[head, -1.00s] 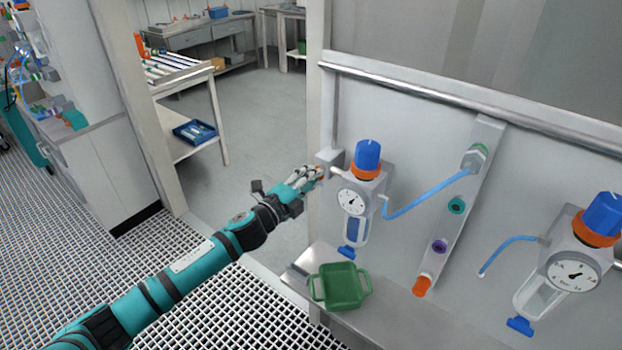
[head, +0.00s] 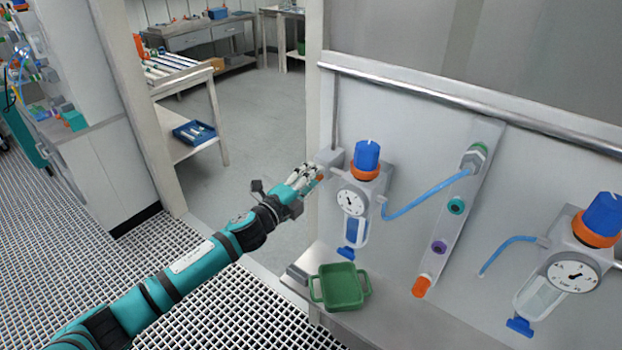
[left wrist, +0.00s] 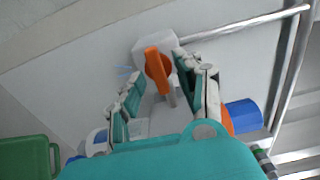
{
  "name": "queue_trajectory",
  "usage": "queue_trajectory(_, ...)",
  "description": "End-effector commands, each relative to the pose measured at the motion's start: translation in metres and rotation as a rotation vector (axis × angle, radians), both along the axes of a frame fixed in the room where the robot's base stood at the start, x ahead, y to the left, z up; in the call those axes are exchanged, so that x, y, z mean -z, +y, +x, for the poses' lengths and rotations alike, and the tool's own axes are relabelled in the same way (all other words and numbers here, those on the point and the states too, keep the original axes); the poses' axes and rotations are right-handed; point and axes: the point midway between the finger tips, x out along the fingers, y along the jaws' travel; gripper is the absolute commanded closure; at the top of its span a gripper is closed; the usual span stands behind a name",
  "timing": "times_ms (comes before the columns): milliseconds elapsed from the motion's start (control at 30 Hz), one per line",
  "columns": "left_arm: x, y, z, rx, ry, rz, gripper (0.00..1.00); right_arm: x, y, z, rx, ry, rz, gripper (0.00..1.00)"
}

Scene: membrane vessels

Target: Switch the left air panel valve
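The left air panel valve shows an orange lever (left wrist: 155,66) on a pale grey body (left wrist: 178,48) in the left wrist view. In the head view a small orange piece of it (head: 320,178) shows beside the left regulator's grey block (head: 331,158). My left gripper (head: 307,174) is at this valve, left of the regulator. In the left wrist view its fingers (left wrist: 163,74) are open and spread to either side of the lever, with gaps visible. Whether a finger touches the lever cannot be told. My right gripper is in neither view.
The left regulator has a blue knob (head: 367,155) and a gauge (head: 351,201). Below it a green tray (head: 341,287) stands on a ledge. A blue hose (head: 428,194) runs right to the manifold. A second regulator (head: 575,270) is at right. Open floor lies behind my left arm.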

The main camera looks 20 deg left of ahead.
Motion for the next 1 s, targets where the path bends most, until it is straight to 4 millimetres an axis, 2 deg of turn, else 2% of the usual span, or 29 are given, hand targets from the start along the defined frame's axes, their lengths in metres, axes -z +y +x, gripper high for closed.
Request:
queue_trajectory(133, 0.001, 0.002, -0.005, 0.000, 0.002, 0.000, 0.64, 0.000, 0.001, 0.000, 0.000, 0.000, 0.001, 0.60)
queue_trajectory(233, 0.002, 0.007, -0.017, -0.001, 0.003, 0.000, 0.64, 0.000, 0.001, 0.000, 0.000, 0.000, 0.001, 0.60)
queue_trajectory(500, 0.003, 0.026, -0.072, 0.000, 0.005, 0.001, 0.64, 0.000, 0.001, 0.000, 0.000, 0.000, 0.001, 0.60)
queue_trajectory(700, 0.002, 0.036, -0.101, 0.000, 0.004, -0.001, 0.64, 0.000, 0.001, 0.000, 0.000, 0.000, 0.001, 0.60)
queue_trajectory(1000, 0.000, 0.040, -0.113, 0.001, 0.000, 0.000, 0.64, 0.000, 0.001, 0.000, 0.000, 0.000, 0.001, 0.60)
